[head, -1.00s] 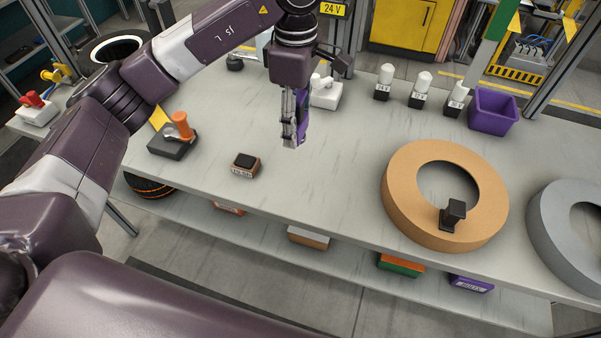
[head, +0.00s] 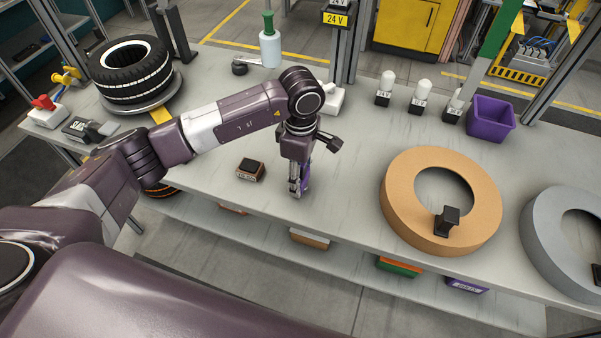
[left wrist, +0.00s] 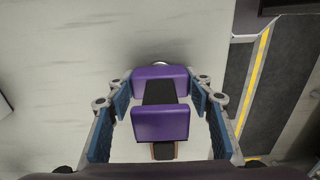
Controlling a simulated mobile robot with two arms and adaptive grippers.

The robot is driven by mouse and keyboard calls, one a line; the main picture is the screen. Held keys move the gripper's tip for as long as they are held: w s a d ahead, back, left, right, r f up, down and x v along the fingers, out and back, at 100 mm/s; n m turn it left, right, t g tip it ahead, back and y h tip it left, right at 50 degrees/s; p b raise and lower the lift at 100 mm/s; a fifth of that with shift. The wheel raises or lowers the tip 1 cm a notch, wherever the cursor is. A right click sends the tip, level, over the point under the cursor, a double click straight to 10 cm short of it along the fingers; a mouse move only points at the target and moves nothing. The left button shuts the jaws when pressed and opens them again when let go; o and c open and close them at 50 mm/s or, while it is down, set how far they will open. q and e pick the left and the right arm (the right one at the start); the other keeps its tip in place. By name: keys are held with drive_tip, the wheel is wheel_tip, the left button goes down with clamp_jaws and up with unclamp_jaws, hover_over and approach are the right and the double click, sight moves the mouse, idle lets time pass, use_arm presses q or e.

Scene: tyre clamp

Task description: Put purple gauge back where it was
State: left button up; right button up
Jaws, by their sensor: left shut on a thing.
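The purple gauge (left wrist: 160,124) has two purple blocks with a black middle. It sits between the blue-padded fingers of my left gripper (left wrist: 160,112), which is shut on it. In the head view my left gripper (head: 298,192) points down near the front of the table, and only a purple sliver of the gauge (head: 306,176) shows beside its fingers. I cannot tell whether the gauge touches the table. A small black and orange block with a label (head: 250,170) lies to the left of the gripper. My right gripper is not in view.
An orange ring (head: 400,215) and a grey ring (head: 545,245) lie on the right of the table (head: 345,215). The table just right of the gripper is clear.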

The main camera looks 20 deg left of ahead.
use_arm(q)
drive_tip(key=o, duration=0.5)
drive_tip(key=shift+f, duration=0.15)
drive_tip(key=o, duration=0.5)
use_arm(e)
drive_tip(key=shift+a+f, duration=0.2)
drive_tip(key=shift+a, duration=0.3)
use_arm(q)
drive_tip(key=shift+r, duration=0.25)
drive_tip(key=shift+w+r, duration=0.1)
drive_tip(key=shift+r, duration=0.1)
wheel_tip(320, 180, up, 11)
drive_tip(key=b, duration=0.4)
drive_tip(key=shift+f, duration=0.15)
drive_tip(key=shift+r, duration=0.45)
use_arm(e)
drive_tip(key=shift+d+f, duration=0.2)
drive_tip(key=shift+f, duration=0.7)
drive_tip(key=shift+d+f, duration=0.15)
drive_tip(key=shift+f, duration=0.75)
